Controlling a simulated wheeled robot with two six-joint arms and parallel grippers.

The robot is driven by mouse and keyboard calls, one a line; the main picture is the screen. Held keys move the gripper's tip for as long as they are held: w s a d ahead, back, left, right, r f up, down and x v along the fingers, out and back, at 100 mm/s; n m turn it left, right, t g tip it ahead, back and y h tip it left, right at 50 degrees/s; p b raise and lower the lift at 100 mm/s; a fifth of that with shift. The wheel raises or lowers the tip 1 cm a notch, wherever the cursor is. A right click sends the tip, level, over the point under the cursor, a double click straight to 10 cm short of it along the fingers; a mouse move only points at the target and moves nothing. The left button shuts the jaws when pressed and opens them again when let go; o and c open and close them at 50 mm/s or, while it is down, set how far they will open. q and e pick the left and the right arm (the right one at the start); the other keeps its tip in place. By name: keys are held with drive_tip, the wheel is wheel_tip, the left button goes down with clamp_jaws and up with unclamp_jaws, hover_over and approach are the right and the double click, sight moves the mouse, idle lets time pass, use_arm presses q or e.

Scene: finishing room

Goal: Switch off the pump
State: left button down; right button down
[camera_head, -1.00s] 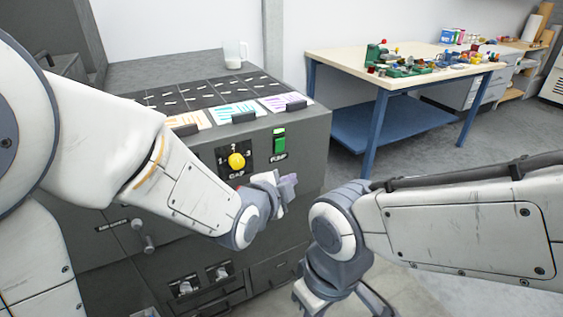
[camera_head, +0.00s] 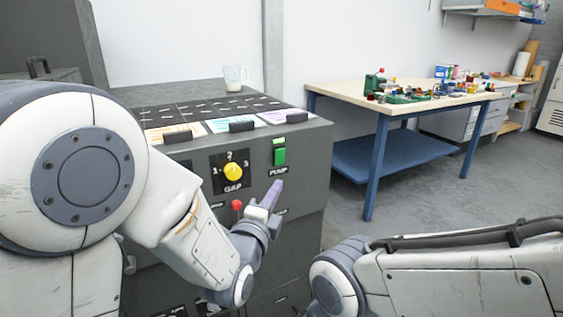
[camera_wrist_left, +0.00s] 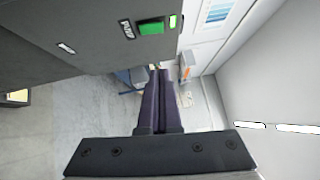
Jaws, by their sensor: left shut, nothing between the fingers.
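The pump switch (camera_head: 280,156) is a green rocker in a black frame on the grey machine's front, with the label PUMP beneath it. It also shows in the left wrist view (camera_wrist_left: 151,27), near the top. My left gripper (camera_head: 274,187) is shut and empty, its purple-grey fingers pointing up just below the switch label in the head view. In the left wrist view the shut fingers (camera_wrist_left: 160,74) are below the switch in the picture, and I see no contact. My right gripper is out of view; only its arm shows at lower right.
The yellow GAP knob (camera_head: 233,171) sits left of the switch, with a red button (camera_head: 237,205) below it. The machine top (camera_head: 190,92) carries coloured cards and a clear jug (camera_head: 234,77). A workbench (camera_head: 345,92) with small parts stands at right; floor between is clear.

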use_arm(q)
approach(285, 152)
drive_tip(key=w+d, duration=0.2)
drive_tip(key=d, duration=0.2)
drive_tip(key=shift+w+a+r, duration=0.1)
drive_tip(key=shift+w+a, duration=0.25)
drive_tip(key=shift+w, duration=0.25)
drive_tip(key=shift+w+a+r, duration=0.1)
drive_tip(key=shift+w+a, duration=0.25)
drive_tip(key=shift+w, duration=0.3)
drive_tip(key=shift+w+a, duration=0.3)
drive_tip(key=shift+w, duration=0.3)
drive_tip(key=shift+d, duration=0.1)
